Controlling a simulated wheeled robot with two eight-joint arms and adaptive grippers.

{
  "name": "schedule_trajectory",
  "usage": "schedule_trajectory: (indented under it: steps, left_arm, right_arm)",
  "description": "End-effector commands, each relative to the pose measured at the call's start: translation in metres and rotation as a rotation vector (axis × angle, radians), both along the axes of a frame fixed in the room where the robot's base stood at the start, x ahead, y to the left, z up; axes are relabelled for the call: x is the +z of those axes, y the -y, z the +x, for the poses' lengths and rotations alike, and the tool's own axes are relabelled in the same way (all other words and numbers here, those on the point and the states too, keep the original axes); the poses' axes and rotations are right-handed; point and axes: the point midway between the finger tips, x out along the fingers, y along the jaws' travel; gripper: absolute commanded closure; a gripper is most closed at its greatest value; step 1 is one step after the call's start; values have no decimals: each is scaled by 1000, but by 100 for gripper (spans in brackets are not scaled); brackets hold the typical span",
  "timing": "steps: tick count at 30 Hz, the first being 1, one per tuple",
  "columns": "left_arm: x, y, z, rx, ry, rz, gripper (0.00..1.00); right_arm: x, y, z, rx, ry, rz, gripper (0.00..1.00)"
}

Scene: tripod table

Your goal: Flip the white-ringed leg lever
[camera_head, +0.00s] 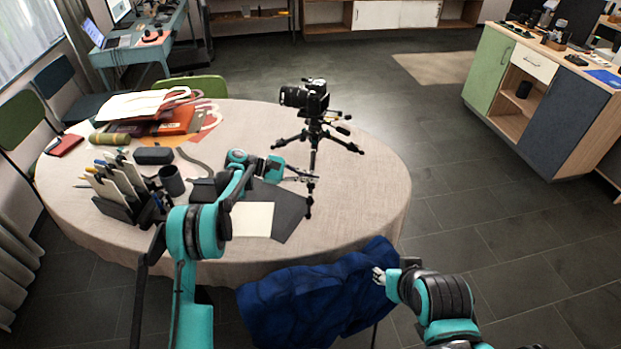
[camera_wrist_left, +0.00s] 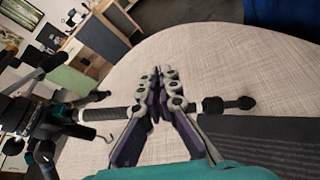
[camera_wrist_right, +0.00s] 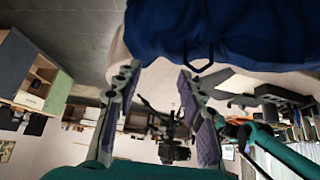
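The black tripod (camera_head: 314,136) stands on the round table with a camera (camera_head: 306,98) on top. One tripod leg (camera_wrist_left: 100,113) runs across the left wrist view to a black foot (camera_wrist_left: 240,103). A white ring (camera_wrist_left: 198,106) shows on this leg near the foot, and another pale band (camera_wrist_left: 77,115) near its upper end. My left gripper (camera_wrist_left: 157,72) is at the leg, its fingertips close together; its fingers cover part of the leg, and I see nothing held between the tips. My right gripper (camera_wrist_right: 157,76) is open and empty, by the blue cloth at the table's front.
The table (camera_head: 372,200) is bare on its right side. The blue cloth (camera_head: 310,305) hangs at the front edge.

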Motion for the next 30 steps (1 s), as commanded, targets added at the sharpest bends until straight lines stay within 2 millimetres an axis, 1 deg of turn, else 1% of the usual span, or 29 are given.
schedule_trajectory:
  steps: [11, 14, 15, 22, 25, 28, 30]
  left_arm:
    - [1, 0, 1, 2, -3, -1, 100]
    - [1, 0, 1, 2, -3, -1, 77]
    - [1, 0, 1, 2, -3, -1, 76]
    - [0, 0, 0, 1, -4, 0, 76]
    - [2, -4, 0, 2, -3, -1, 76]
    - [5, -15, 0, 3, -3, 0, 76]
    - [10, -28, -1, 5, -4, -1, 76]
  right_arm:
    - [0, 0, 0, 0, 0, 0, 60]
    - [0, 0, 0, 0, 0, 0, 60]
    - [0, 0, 0, 0, 0, 0, 60]
    - [0, 0, 0, 0, 0, 0, 60]
    - [0, 0, 0, 0, 0, 0, 60]
    - [0, 0, 0, 0, 0, 0, 60]
    - [0, 0, 0, 0, 0, 0, 60]
